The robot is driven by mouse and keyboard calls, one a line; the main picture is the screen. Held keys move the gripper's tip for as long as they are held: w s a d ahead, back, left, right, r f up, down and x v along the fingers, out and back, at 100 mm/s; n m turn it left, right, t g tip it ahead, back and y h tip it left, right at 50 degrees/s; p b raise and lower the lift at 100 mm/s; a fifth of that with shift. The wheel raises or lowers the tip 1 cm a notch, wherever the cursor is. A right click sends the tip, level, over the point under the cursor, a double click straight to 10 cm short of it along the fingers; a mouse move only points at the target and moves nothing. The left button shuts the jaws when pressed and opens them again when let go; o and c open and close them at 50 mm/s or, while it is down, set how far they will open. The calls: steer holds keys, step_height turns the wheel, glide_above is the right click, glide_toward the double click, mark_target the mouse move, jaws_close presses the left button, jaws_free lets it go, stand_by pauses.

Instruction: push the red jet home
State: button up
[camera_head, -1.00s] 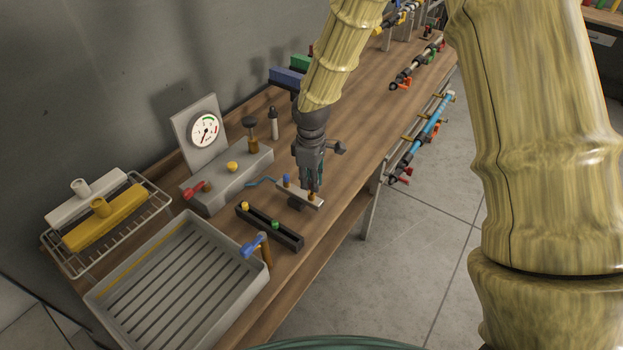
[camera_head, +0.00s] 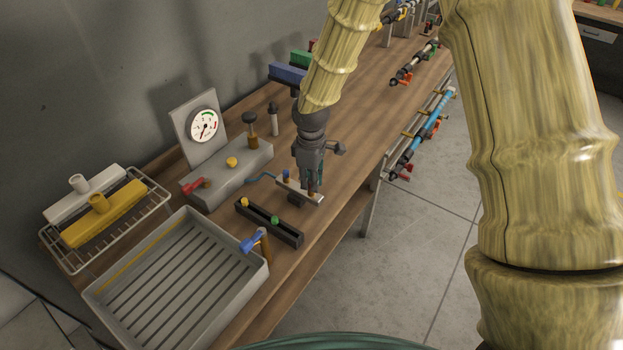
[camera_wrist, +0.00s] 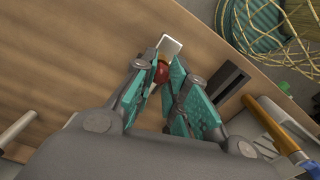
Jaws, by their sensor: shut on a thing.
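My gripper (camera_head: 314,188) points down at the right end of a small pale bar (camera_head: 291,190) on the workbench. In the wrist view its teal fingers (camera_wrist: 162,75) are shut on the red jet (camera_wrist: 161,71), a small rounded red piece. The pale bar (camera_wrist: 169,45) shows just beyond the fingertips. In the head view the fingers hide most of the jet, so I cannot tell how deep it sits. A blue jet (camera_head: 286,175) stands at the bar's other end.
A black rack (camera_head: 262,218) with a yellow and a green piece lies in front. A grey block with a gauge (camera_head: 204,126) is behind left. Bare wood lies right of my gripper.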

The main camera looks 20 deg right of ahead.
steer(key=shift+f, duration=0.3)
steer(key=o, duration=0.8)
steer(key=shift+o, duration=0.2)
steer(key=shift+r, duration=0.15)
step_height(320, 180, up, 12)
